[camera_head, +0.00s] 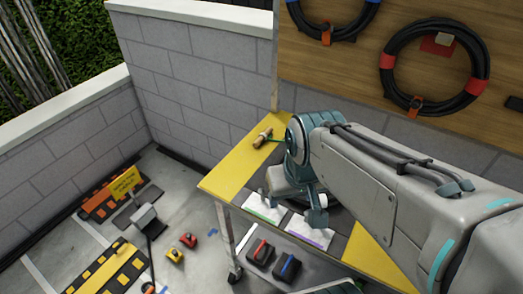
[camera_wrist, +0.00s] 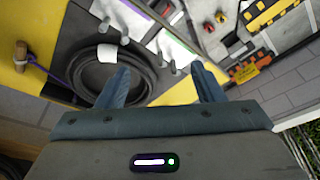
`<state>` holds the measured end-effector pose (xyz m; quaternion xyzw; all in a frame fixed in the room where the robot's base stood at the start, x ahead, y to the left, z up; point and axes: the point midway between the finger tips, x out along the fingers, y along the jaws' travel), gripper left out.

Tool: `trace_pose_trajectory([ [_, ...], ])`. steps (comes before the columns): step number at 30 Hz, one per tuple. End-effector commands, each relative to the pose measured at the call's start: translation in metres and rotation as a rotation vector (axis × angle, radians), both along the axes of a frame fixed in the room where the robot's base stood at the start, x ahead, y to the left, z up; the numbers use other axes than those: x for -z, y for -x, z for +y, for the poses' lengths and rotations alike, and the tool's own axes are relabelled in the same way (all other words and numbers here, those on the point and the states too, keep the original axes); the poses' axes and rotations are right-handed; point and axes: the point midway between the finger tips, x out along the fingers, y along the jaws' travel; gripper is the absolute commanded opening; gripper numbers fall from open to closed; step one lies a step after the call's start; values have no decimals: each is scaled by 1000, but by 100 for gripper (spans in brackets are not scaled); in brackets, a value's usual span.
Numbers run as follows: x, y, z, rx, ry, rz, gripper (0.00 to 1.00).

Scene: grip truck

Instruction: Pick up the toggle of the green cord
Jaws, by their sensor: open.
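The green cord's brown wooden toggle (camera_head: 262,137) lies on the yellow left end of the table (camera_head: 228,183) in the head view. A short stretch of green cord (camera_head: 276,139) runs right from it and passes behind my arm. In the wrist view another wooden toggle (camera_wrist: 21,56), with a purple cord, lies at the left. I cannot make out the green cord's toggle there.
A black coil (camera_wrist: 107,72) lies on the table. Two white cards (camera_head: 263,208) lie near the front edge. Coiled hoses (camera_head: 386,62) hang on the wooden board behind. A block wall (camera_head: 200,85) stands behind the table's left end. Black boxes (camera_head: 260,252) sit below the tabletop.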

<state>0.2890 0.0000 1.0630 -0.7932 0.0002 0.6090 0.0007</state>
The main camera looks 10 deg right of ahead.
Motion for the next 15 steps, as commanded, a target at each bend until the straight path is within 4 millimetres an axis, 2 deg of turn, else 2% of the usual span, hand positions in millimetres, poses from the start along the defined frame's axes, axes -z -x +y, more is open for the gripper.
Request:
trace_pose_trajectory([
  [11,0,0,0,0,0,1,61],
  [12,0,0,0,0,0,1,53],
  [15,-2,-5,0,8,-1,2,51],
])
